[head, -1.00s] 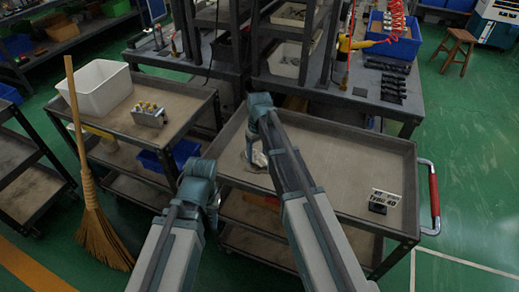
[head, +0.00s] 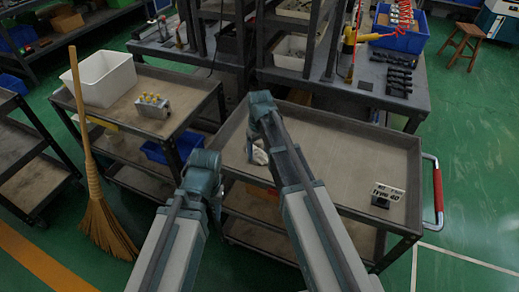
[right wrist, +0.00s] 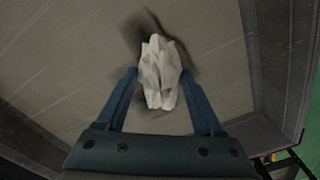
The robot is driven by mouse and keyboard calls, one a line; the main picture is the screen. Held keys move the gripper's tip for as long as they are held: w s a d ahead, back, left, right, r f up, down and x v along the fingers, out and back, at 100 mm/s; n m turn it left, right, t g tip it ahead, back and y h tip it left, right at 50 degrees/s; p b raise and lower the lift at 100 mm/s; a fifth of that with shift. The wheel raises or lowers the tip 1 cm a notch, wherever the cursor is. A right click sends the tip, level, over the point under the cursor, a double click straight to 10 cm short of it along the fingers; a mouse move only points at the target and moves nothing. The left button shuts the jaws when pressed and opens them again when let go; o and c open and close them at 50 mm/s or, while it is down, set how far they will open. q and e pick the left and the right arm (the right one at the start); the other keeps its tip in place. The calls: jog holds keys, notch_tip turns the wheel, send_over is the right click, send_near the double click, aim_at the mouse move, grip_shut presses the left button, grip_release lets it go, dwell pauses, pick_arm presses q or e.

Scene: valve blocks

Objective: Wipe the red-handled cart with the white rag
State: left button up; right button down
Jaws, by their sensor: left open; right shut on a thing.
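The red-handled cart (head: 330,160) stands in the middle, its red handle (head: 437,196) on the right end. The white rag (head: 260,156) is on its top tray near the left end, mostly hidden by my right arm in the head view. In the right wrist view the crumpled rag (right wrist: 160,78) sits between the fingers of my right gripper (right wrist: 159,88), which is shut on it. A dark smudge (right wrist: 183,56) shows on the tray around the rag. My left gripper (head: 213,207) is open and empty, just off the cart's left front corner; its fingers are hard to see.
Another cart (head: 190,95) with a white bin (head: 104,83) and a valve block (head: 152,106) is to the left. A broom (head: 97,210) leans there. A workbench (head: 350,97) stands behind.

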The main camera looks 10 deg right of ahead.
aim_at(248, 162)
jog(key=s, duration=0.1)
jog(key=s+a, duration=0.2)
jog(key=s, duration=0.1)
jog(key=shift+a, duration=0.25)
jog(key=shift+w, duration=0.1)
jog(key=shift+w+a+r, duration=0.1)
jog(key=shift+w+a, duration=0.8)
jog(key=shift+a, duration=0.05)
jog(key=shift+d, duration=0.1)
jog(key=shift+w+d, duration=0.55)
jog(key=shift+w, duration=0.25)
jog(key=shift+w+d, duration=0.5)
jog(key=shift+w, duration=0.25)
jog(key=shift+w, duration=0.1)
